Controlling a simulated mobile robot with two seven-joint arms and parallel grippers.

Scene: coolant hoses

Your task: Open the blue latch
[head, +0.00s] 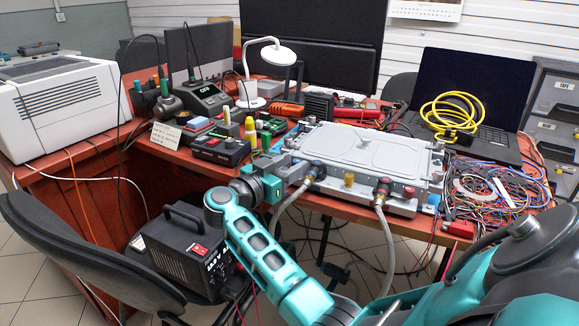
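A grey metal unit with a pale lid (375,150) lies on the red-brown workbench. On its front side are a blue-marked hose connector (316,166) at the left and a red-marked connector (382,190) to the right. The blue latch seems to be at the blue-marked connector, but it is too small to make out its position.
Grey hoses (389,245) hang from the connectors over the bench edge. A brass fitting (349,179) sits between them. Tangled wires (490,188) lie right of the unit. A control box (220,149) and coloured bottles stand left. A black power supply (187,250) and chair are below.

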